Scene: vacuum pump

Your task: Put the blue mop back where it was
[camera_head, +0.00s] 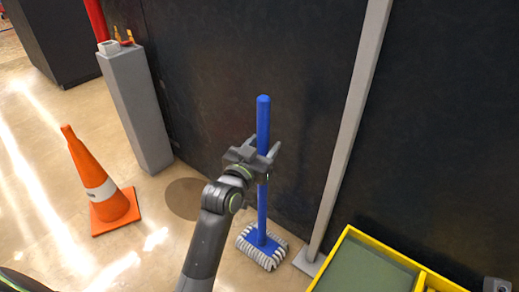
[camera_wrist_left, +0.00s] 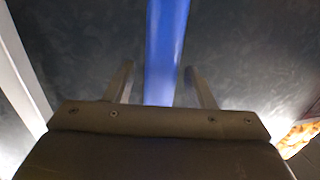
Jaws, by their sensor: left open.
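The blue mop (camera_head: 263,212) stands upright on the floor close to the dark wall, its striped white-and-grey head (camera_head: 262,247) resting on the floor. My left gripper (camera_head: 265,152) is at the upper part of the handle, with its fingers open on either side of it. In the left wrist view the blue handle (camera_wrist_left: 165,50) runs between the two open fingers (camera_wrist_left: 162,85), with a gap on each side. My right gripper is not seen in either view.
An orange cone (camera_head: 97,185) and a grey pillar (camera_head: 137,105) stand to the left. A grey post (camera_head: 352,115) with a base plate rises just right of the mop. A yellow-rimmed container (camera_head: 338,243) is at the lower right. A round brown patch (camera_head: 185,198) marks the floor.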

